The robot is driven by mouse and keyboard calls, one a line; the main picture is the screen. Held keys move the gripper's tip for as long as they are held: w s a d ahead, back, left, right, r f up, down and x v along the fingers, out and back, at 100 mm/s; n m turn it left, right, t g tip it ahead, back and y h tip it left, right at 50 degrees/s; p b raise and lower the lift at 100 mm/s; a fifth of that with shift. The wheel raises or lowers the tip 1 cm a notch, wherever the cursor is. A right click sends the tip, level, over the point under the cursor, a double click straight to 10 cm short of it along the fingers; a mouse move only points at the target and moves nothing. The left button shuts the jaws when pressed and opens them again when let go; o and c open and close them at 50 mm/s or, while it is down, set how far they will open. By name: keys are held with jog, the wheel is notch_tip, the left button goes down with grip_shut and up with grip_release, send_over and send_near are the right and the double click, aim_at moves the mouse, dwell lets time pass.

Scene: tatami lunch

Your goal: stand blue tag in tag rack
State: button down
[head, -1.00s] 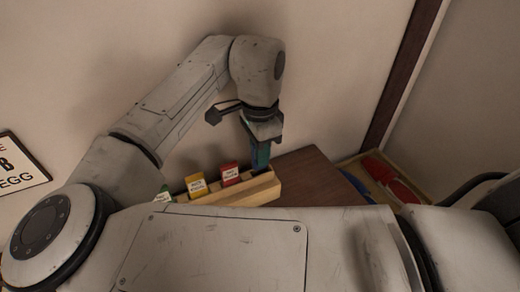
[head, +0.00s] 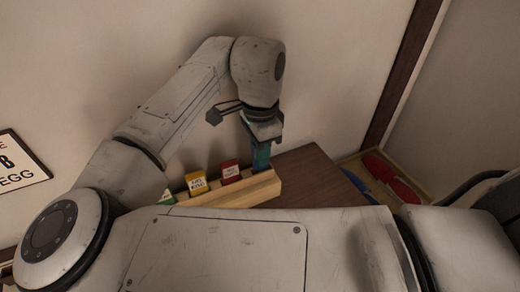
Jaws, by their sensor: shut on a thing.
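The tag rack (head: 235,194) is a pale wooden block at the edge of a brown table. A red tag (head: 230,171), a yellow tag (head: 196,184) and a green tag (head: 167,197) stand in it. My gripper (head: 262,152) points down over the rack's right end and is shut on the blue tag (head: 261,158). The blue tag is upright, to the right of the red tag. Its lower end meets the rack in the picture; I cannot tell whether it is in a slot. My arm hides the table in front of the rack.
The brown table top (head: 315,181) is clear to the right of the rack. A wooden tray (head: 353,165) with red things (head: 388,178) lies further right. A wall stands close behind, with a sign (head: 18,158) at the left.

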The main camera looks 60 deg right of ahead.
jog(key=shift+f, duration=1.2)
dwell(1.4)
jog(key=c, duration=1)
grip_release()
jog(key=shift+o, duration=0.2)
jog(key=o, duration=0.6)
jog(key=shift+r+p, duration=2.85)
jog(key=shift+r, duration=0.65)
